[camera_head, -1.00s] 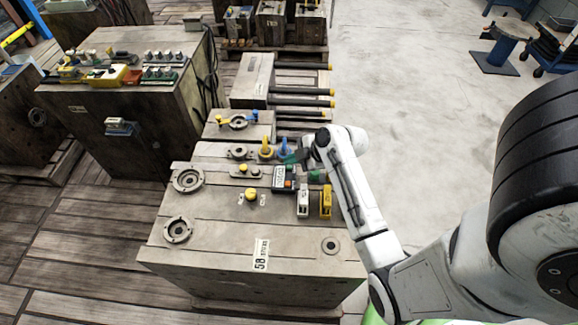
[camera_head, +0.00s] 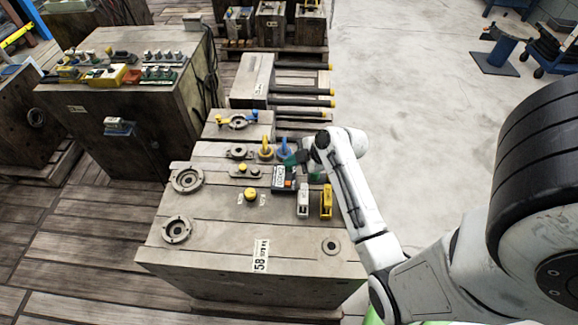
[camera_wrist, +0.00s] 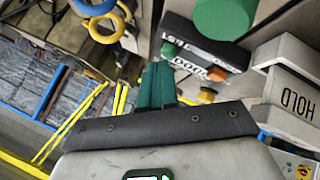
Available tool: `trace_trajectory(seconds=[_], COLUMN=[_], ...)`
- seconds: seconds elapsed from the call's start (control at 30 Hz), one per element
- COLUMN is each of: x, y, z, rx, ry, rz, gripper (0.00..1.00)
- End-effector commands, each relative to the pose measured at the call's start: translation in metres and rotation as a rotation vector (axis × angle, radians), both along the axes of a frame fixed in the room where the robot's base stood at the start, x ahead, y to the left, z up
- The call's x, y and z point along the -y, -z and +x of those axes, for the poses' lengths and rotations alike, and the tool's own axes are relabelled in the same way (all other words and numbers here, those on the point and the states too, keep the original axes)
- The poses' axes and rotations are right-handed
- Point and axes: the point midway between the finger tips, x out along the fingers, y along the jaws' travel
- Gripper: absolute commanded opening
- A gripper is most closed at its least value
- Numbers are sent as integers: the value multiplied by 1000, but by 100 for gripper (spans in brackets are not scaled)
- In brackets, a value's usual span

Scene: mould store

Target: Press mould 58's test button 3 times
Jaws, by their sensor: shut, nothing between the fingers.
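Mould 58 is a wooden-looking block with a "58" label (camera_head: 261,257) on its front top edge. A dark box marked TEST (camera_head: 284,178) sits on its top; in the wrist view the box (camera_wrist: 190,48) shows a digit display, partly readable, and an orange button (camera_wrist: 213,75). My gripper (camera_head: 291,158) is above the far right part of the mould, just behind the box. In the wrist view its green fingers (camera_wrist: 157,68) are together, empty, beside the box and apart from the orange button.
A white box marked HOLD (camera_wrist: 290,85) and a yellow block (camera_head: 326,202) stand right of the TEST box. A green cylinder (camera_wrist: 224,15) is close by. Open floor (camera_head: 420,120) lies to the right.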

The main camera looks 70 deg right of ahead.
Motion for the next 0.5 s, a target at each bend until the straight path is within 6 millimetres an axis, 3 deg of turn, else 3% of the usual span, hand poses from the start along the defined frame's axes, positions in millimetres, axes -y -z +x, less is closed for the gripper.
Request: trace_trajectory(seconds=[0.5], x=[0], y=[6], z=[0], rx=[0], ry=[0], rz=[0], gripper=[0])
